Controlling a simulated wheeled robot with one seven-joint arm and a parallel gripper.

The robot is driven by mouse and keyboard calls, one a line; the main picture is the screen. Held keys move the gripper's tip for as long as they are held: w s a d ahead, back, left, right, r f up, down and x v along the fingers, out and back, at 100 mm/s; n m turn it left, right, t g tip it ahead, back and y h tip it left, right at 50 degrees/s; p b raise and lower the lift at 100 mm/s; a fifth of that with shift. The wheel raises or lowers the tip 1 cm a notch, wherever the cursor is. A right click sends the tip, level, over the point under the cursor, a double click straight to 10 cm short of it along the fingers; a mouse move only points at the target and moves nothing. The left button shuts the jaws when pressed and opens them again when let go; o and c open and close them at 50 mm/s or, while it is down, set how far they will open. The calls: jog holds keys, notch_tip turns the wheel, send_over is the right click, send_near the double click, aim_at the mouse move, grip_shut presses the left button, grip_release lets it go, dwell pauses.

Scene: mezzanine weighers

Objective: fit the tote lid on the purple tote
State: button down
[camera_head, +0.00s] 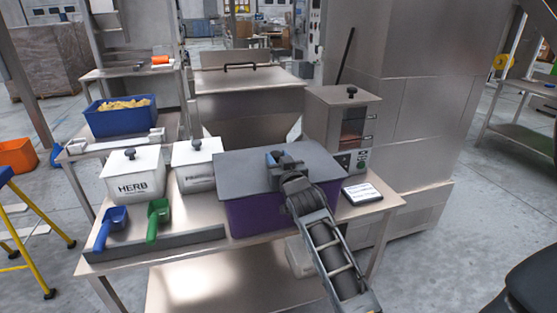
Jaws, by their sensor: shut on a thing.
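The purple tote (265,213) stands on the steel table, right of its middle. The grey tote lid (245,171) lies flat over the top of the tote and hides its inside. I cannot tell whether the lid is seated on the rim or slightly above it. My gripper (279,160) is shut on the lid's handle near the right part of the lid, and my arm reaches up to it from the lower right. The fingers and my wrist hide most of the handle and part of the tote's right side.
White bins, one marked HERB (133,187), stand left of the tote. A blue scoop (112,226) and a green scoop (157,219) are at the front left. A scale display (361,193) lies right of the tote. A machine (341,125) and a steel hopper (250,90) stand behind.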

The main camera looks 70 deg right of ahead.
jog(key=shift+f, duration=0.15)
jog(key=c, duration=0.6)
grip_release()
jog(key=shift+r, duration=0.2)
jog(key=shift+s+a+f, duration=0.1)
jog(key=shift+s+a, duration=0.1)
jog(key=b+v, duration=0.2)
jog(key=v, duration=0.9)
jog(key=shift+s+a, duration=0.15)
jog(key=shift+s, duration=0.05)
